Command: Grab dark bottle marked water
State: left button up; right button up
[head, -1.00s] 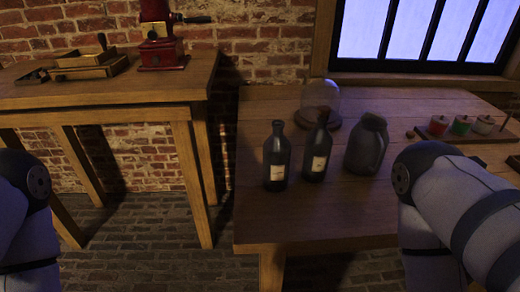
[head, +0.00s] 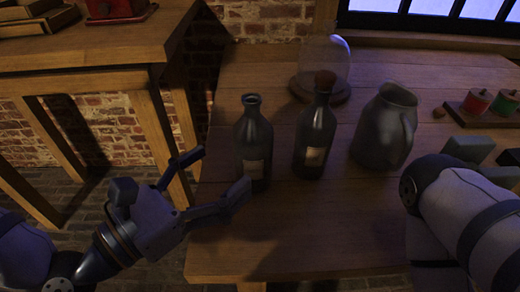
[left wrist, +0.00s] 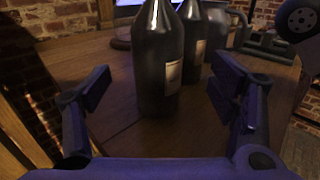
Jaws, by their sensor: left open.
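Two dark bottles with pale labels stand upright on the wooden table (head: 290,235); the label writing is too small to read. The left bottle (head: 253,145) has an open neck, and the other bottle (head: 316,140) has a brown stopper. My left gripper (head: 213,177) is open and empty at the table's left edge, its fingers pointing toward the left bottle. In the left wrist view the near bottle (left wrist: 158,65) stands ahead between the spread fingers, apart from them. The second bottle (left wrist: 193,45) is partly hidden behind it. My right gripper (head: 480,160) is partly hidden behind its arm.
A dark grey jug (head: 385,128) stands right of the bottles. A glass dome (head: 322,65) on a round base stands behind them. A rack with red and green jars (head: 477,102) is at the right. A second wooden table (head: 90,55) stands at the left. The front table area is clear.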

aim_at(253, 145)
pick_arm(q)
jog(key=x, duration=0.8)
jog(key=shift+w+f+p, duration=0.2)
jog(key=shift+w+p, duration=0.05)
jog(key=shift+p, duration=0.05)
jog(key=c, duration=1.6)
pick_arm(e)
jog(key=shift+w+r, duration=0.3)
jog(key=shift+r, duration=0.05)
pick_arm(q)
jog(key=shift+r, duration=0.15)
